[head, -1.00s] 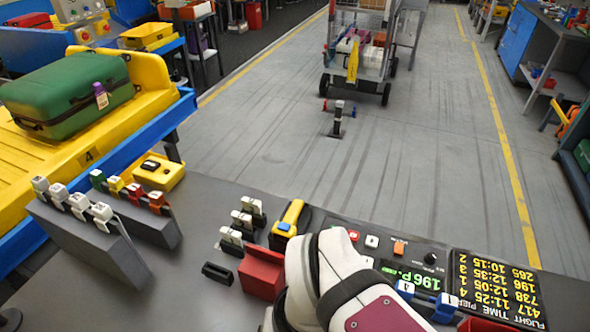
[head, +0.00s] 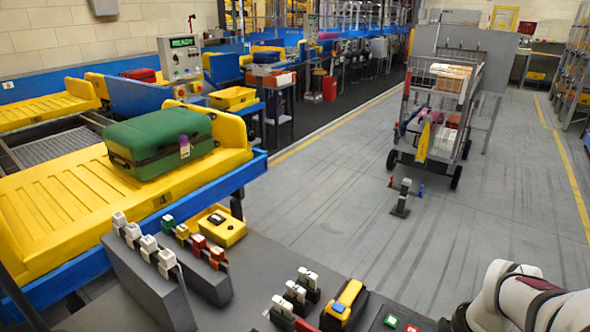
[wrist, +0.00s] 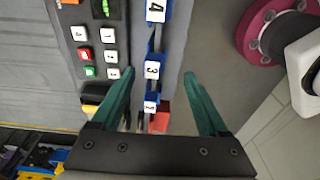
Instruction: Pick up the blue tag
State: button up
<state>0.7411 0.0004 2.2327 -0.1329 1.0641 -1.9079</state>
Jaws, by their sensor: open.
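In the wrist view my gripper (wrist: 158,75) is open, with two teal fingers apart and nothing held between them. Several blue tags with white number faces stand in a row on a narrow rail: one marked 4 (wrist: 155,11), one marked 3 (wrist: 152,69), and a lower one (wrist: 151,103) between the fingers. The fingers lie to either side of this row in the picture; I cannot tell how far above it they are. Which blue tag is meant is not clear. The head view does not show this row or my gripper.
A control panel (wrist: 98,38) with buttons lies left of the row, and a red block (wrist: 160,118) is below. In the head view are white tags (head: 148,244), a rack of coloured tags (head: 199,243), a yellow-black scanner (head: 344,304) and a green suitcase (head: 160,141).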

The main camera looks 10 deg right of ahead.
jog(key=f, duration=0.5)
jog(key=w+f, duration=0.1)
jog(key=f, duration=0.1)
jog(key=shift+w+a+f, duration=0.1)
jog(key=shift+a+f, duration=0.1)
jog(key=shift+f, duration=0.15)
grip_shut()
